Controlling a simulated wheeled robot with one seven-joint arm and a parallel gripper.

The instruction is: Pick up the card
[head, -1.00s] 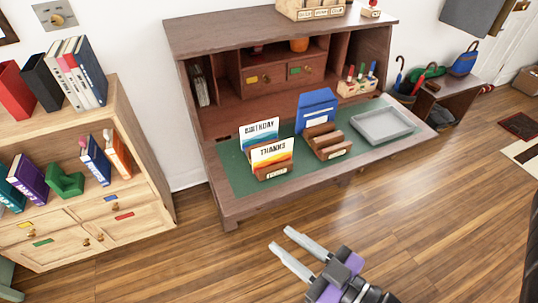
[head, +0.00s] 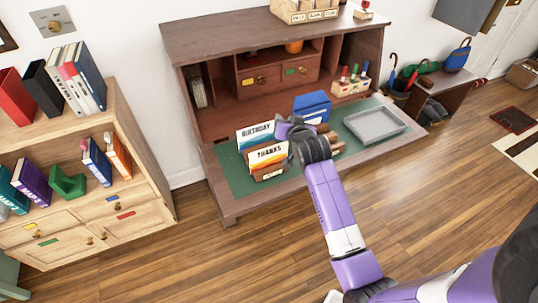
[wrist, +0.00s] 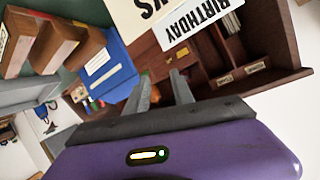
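Two cards stand upright in a wooden holder (head: 268,174) on the green desk mat: a BIRTHDAY card (head: 250,134) behind and a THANKS card (head: 262,156) in front. In the wrist view the BIRTHDAY card (wrist: 196,30) and part of the THANKS card (wrist: 132,15) show beyond the fingers, with upside-down lettering. My gripper (wrist: 162,76) is open, its two fingers apart with nothing seen between them. In the head view it is beside the cards' right edges, and its fingertips are hidden or too small to make out.
A blue card or envelope (head: 312,103) stands in a slotted wooden holder right of my gripper, partly hidden by my wrist. A grey tray (head: 376,125) lies farther right. The desk's shelves and drawers (head: 262,80) rise behind. A bookcase (head: 128,120) stands left.

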